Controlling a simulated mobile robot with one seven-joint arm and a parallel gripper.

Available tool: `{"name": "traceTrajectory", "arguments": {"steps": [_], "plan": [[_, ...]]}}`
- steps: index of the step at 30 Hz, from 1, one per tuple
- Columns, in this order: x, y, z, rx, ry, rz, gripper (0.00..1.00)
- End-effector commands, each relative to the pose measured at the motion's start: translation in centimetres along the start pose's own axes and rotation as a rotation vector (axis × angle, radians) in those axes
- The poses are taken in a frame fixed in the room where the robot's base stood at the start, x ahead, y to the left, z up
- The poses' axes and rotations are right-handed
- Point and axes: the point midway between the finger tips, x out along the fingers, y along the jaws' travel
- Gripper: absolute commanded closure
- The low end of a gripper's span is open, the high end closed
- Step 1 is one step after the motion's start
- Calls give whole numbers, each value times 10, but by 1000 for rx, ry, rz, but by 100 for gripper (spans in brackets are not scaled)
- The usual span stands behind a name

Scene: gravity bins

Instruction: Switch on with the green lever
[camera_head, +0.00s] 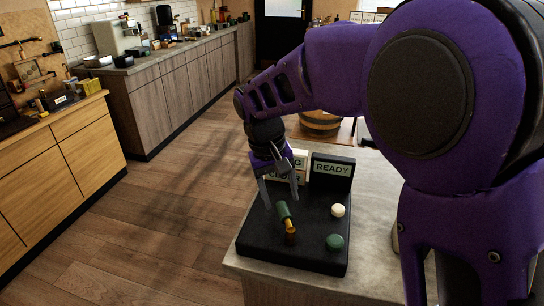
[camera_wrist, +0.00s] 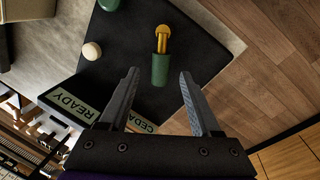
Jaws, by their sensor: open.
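The green lever (camera_head: 283,211) stands on a black panel (camera_head: 262,240) on the counter in the head view, with a brass shaft below its green grip. In the wrist view the lever's green grip (camera_wrist: 160,70) lies ahead of and between my fingers. My gripper (camera_head: 280,188) is open and empty, just above the lever in the head view; it also shows in the wrist view (camera_wrist: 158,85). I cannot tell whether the fingers touch the grip. The panel also carries a green button (camera_head: 335,241) and a white knob (camera_head: 338,210).
A READY sign (camera_head: 332,169) stands at the panel's back edge, beside another sign (camera_head: 299,160) partly hidden by my gripper. The grey counter (camera_head: 375,190) is clear right of the panel. Wooden cabinets (camera_head: 60,175) stand at the left across open floor.

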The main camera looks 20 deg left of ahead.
Motion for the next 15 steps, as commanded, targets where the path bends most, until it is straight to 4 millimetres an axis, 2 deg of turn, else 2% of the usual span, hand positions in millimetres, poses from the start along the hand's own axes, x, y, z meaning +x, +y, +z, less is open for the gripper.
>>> {"name": "traceTrajectory", "arguments": {"steps": [1, 6, 12, 15], "plan": [[-16, 0, -1, 0, 5, -1, 36], [-58, 0, -1, 1, 6, -1, 36], [-99, 0, 0, 2, 3, -1, 36], [-114, 0, -1, 2, 3, -1, 36]]}}
